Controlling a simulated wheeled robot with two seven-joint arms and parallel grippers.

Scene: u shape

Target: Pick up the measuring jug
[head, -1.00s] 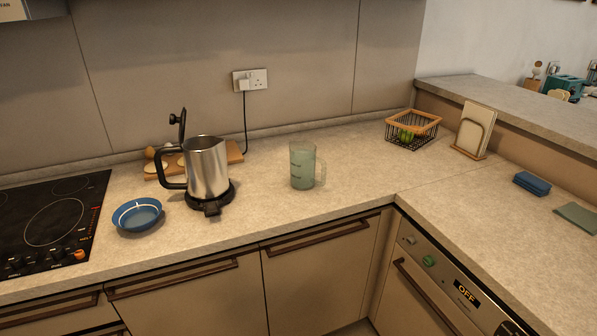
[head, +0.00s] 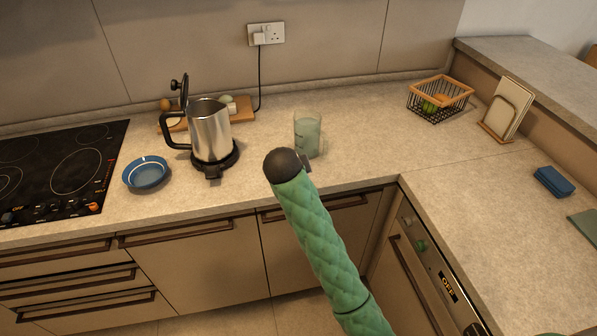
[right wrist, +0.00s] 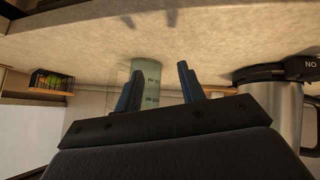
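The measuring jug (head: 308,132) is a translucent pale green cup with a handle on its right, upright on the counter. My right arm reaches up to it from the lower right in the head view, its dark wrist end covering part of the jug's lower left. My right gripper (right wrist: 160,70) is open, with two blue-black fingers pointing at the jug. In the upside-down right wrist view the jug (right wrist: 151,76) shows between and beyond the fingers. I cannot tell whether they reach around it. My left gripper is not in view.
A steel kettle (head: 210,130) stands left of the jug, with a blue bowl (head: 147,173) and a black hob (head: 60,165) further left. A wire basket (head: 440,100) and a napkin holder (head: 507,108) are at the right. The counter between jug and basket is clear.

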